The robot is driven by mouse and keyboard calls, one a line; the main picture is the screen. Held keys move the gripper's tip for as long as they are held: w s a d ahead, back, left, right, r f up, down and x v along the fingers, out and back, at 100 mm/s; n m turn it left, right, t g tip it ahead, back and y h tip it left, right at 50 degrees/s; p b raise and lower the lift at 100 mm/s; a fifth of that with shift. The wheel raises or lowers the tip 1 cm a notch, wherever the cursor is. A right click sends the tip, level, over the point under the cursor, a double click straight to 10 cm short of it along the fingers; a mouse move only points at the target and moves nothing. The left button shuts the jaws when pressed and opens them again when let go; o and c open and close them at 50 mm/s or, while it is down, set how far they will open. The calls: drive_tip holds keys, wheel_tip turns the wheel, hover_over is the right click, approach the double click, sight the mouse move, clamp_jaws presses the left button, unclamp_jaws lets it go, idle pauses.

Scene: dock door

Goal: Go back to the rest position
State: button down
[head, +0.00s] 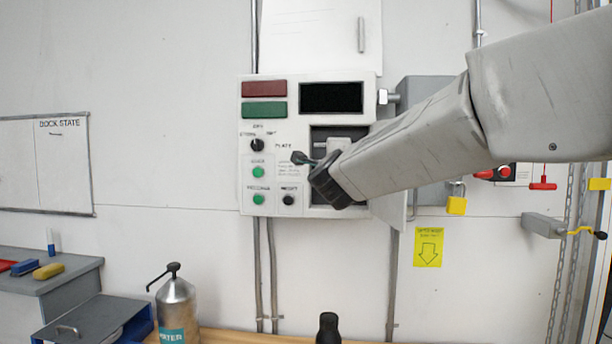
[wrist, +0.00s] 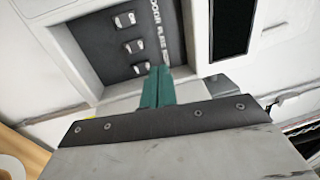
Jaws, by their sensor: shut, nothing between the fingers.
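My gripper (wrist: 157,86) shows in the wrist view as two teal fingers pressed together, with nothing between them. They point toward a dark recess (wrist: 102,38) with several small light switches or fuses and white lettering. In the head view my arm reaches in from the right and ends in front of the white control box (head: 313,91). It covers part of the box's lower right opening, and I cannot tell whether the fingers touch anything.
The box carries a black display (head: 331,97), a selector knob (head: 257,145) and green buttons. A yellow padlock (head: 456,205) hangs right of it. Below stand a metal pump bottle (head: 177,304) and a dark bottle (head: 328,328). A grey bench (head: 62,283) is at left.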

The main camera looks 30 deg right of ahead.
drive_tip(key=s+a+f+n+g+y, duration=0.2)
drive_tip(key=s+a+f+n+y, duration=0.1)
drive_tip(key=a+f+n+y, duration=0.45)
drive_tip(key=s+a+f+n+g+y, duration=0.25)
drive_tip(key=a+f+n+y, duration=0.3)
drive_tip(key=f+n, duration=0.35)
drive_tip(key=s+f+n+g, duration=0.2)
drive_tip(key=s+f+g, duration=0.1)
drive_tip(key=s, duration=0.6)
drive_tip(key=s+a+f+n+g+h, duration=0.1)
drive_tip(key=s+f+n+g, duration=0.2)
drive_tip(key=s, duration=0.7)
drive_tip(key=s+a+f+n+g, duration=0.1)
drive_tip(key=s+f+n+g, duration=0.2)
drive_tip(key=s+f, duration=0.3)
drive_tip(key=s+g, duration=0.1)
drive_tip(key=s, duration=0.3)
drive_tip(key=shift+s+a+h, duration=0.25)
drive_tip(key=shift+h, duration=0.15)
drive_tip(key=shift+a+f+n, duration=0.1)
drive_tip(key=shift+n, duration=0.15)
